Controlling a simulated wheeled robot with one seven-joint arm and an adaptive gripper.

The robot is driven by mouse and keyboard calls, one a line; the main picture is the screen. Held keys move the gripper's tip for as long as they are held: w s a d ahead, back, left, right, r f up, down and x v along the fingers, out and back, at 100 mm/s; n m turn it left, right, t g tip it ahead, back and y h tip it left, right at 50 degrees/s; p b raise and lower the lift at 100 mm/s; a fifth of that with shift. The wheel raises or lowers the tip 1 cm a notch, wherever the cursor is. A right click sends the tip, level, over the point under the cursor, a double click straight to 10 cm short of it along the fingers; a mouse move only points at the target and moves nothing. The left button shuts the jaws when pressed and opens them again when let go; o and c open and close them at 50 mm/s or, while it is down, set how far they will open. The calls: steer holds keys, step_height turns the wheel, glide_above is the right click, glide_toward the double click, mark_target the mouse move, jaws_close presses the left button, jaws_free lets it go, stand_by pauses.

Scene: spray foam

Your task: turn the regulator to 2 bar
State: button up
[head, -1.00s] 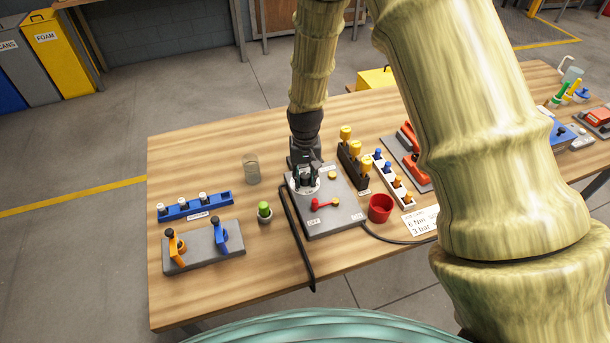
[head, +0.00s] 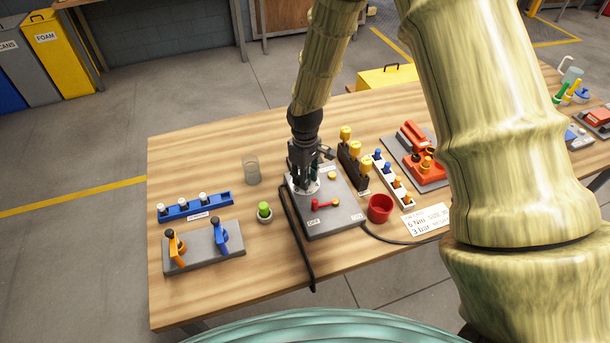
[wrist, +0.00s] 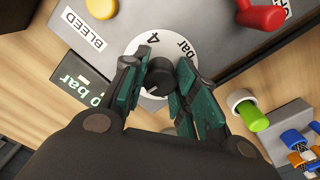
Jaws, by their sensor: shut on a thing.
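The regulator is a dark round knob (wrist: 161,75) on a white dial (wrist: 180,45) on the grey panel box (head: 336,220). In the wrist view the dial shows "4" and "bar"; the rest of its scale is hidden by my gripper and the knob. My gripper (wrist: 160,82) points down at the box's back left corner and is shut on the knob, one teal-padded finger on each side. It also shows in the head view (head: 303,188). A dark display (wrist: 82,90) beside the dial reads "0 bar", partly covered by a finger.
A red lever (head: 325,204) and a yellow button (head: 332,175) sit on the same box. A green-topped part (head: 264,211) stands left of it, a red cup (head: 380,208) right. A clear glass (head: 251,170) stands behind left.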

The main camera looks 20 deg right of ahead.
steer(key=shift+s+f+n, duration=0.1)
steer(key=shift+n, duration=0.4)
steer(key=o, duration=1)
steer(key=shift+o, duration=0.2)
step_height(320, 180, up, 12)
stand_by(0.5)
